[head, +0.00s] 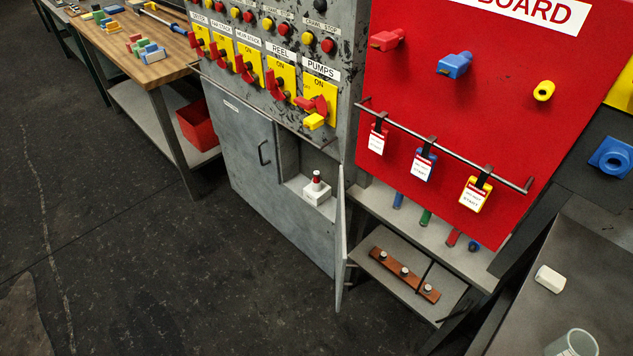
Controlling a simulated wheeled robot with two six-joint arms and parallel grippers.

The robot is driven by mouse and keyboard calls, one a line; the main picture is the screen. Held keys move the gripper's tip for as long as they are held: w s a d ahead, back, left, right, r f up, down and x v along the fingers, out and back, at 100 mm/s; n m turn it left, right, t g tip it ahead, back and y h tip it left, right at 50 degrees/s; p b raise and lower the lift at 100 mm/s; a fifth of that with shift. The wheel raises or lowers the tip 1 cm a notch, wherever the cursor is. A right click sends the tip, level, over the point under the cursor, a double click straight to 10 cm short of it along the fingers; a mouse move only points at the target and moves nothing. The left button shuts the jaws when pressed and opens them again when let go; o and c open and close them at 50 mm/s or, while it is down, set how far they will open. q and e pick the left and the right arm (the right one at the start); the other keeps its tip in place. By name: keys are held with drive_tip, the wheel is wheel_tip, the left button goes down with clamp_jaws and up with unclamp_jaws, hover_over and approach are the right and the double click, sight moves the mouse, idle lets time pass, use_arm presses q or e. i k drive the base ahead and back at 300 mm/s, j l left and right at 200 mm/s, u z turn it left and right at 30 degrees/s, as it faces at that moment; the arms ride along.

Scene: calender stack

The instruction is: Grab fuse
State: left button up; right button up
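A small upright piece with a red band and a white top (316,182), which may be the fuse, stands in a white block (317,194) inside the open compartment of the grey cabinet. The compartment door (341,240) is swung open at its right side. Coloured cylinders lie on a shelf under the red board: blue (398,200), green (425,216) and red (453,237). I cannot tell whether any of these is a fuse. Neither of my grippers is in view.
The grey cabinet (265,190) carries levers and buttons, with a yellow piece (314,122) at one lever. The red board (450,80) has a rail (440,147) with hanging tags. A brown strip (404,272) lies on a low shelf. The dark floor (170,270) in front is clear.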

sight(316, 175)
drive_tip(key=i+j+z, duration=0.2)
drive_tip(key=z, duration=0.25)
drive_tip(key=i+j+z, duration=0.6)
drive_tip(key=j+z, duration=0.3)
drive_tip(key=l, duration=0.1)
